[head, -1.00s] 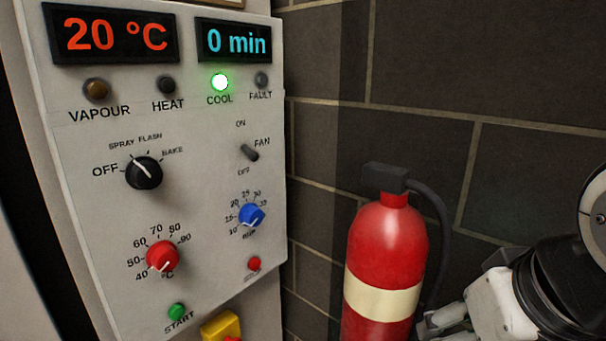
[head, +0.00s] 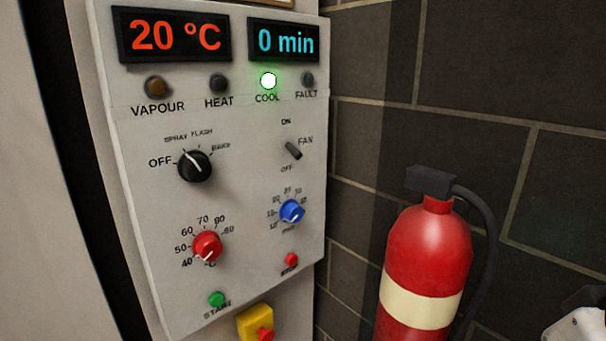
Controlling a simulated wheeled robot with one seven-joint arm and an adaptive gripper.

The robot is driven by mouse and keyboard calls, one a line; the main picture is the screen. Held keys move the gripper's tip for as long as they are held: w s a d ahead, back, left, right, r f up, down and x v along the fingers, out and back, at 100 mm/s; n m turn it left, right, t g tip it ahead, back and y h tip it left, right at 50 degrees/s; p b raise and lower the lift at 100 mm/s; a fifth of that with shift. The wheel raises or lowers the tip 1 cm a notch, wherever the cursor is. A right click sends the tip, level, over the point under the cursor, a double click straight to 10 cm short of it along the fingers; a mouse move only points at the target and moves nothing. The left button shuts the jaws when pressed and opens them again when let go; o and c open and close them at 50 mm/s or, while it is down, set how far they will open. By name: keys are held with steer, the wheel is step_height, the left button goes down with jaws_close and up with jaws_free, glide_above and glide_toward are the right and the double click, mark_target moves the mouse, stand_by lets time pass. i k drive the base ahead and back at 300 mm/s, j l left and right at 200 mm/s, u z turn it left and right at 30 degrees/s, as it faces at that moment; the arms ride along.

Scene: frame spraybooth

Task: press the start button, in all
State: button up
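The green start button (head: 216,299) sits at the lower left of the grey control panel (head: 140,210), above the label START. A red button (head: 291,260) sits to its right. The COOL lamp (head: 268,81) glows green; the VAPOUR, HEAT and FAULT lamps are dark. The displays read 20 °C (head: 176,36) and 0 min (head: 285,40). A small white and dark part of my arm end, perhaps my gripper (head: 578,325), shows at the bottom right corner, well away from the panel. Its fingers cannot be made out.
The black mode knob (head: 195,166), red temperature knob (head: 207,247), blue minutes knob (head: 292,211) and fan switch (head: 293,151) stick out from the panel. A yellow box with a red button (head: 256,324) is below. A red fire extinguisher (head: 428,255) stands between panel and arm, by the brick wall.

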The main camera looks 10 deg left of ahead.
mark_target(217, 298)
steer(key=u, duration=1.05)
